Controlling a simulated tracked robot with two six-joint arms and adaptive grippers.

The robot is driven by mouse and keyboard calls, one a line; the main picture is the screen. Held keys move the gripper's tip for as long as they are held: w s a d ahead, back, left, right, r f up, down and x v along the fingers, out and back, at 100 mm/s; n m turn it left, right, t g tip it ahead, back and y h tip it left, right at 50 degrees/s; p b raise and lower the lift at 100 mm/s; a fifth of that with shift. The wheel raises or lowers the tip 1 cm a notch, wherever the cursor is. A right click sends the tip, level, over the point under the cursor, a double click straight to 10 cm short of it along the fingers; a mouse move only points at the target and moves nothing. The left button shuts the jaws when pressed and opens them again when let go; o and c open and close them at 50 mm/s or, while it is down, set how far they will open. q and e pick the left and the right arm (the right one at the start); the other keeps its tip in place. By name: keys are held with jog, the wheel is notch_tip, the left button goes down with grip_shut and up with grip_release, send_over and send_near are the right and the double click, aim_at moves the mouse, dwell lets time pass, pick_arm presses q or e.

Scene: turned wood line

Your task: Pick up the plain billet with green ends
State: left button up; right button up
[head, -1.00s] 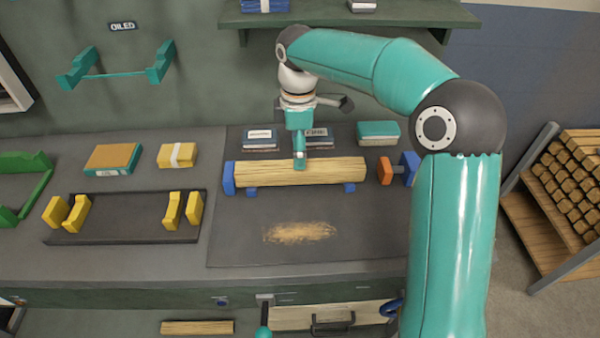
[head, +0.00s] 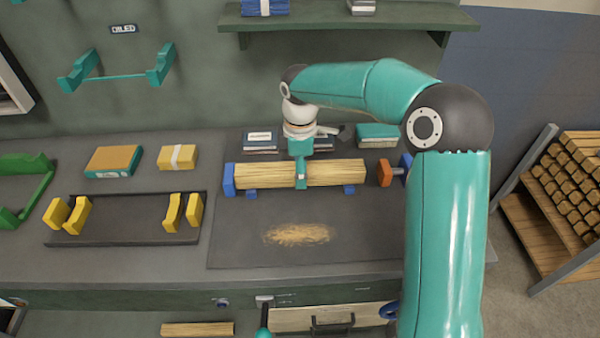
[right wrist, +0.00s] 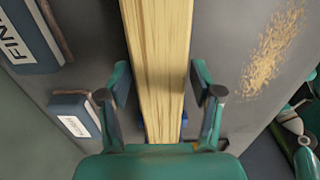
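A long pale wood billet (head: 330,173) lies level on low blue supports at the back of the dark bench mat. Its left end meets a blue end plate, and I cannot make out green ends. In the right wrist view the billet (right wrist: 160,60) runs up the middle. My right gripper (head: 300,180) is above the billet's middle, pointing down. In the right wrist view the right gripper (right wrist: 156,90) is open, with one finger on each side of the billet and gaps showing.
Boxes (head: 262,138) and a teal-topped block (head: 377,134) stand close behind the billet. An orange and blue clamp (head: 386,173) is at its right. A tray with yellow cradles (head: 120,228) is at left. Shavings (head: 298,234) lie on clear mat in front.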

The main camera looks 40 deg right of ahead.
grip_shut()
jog(key=shift+r, duration=0.1)
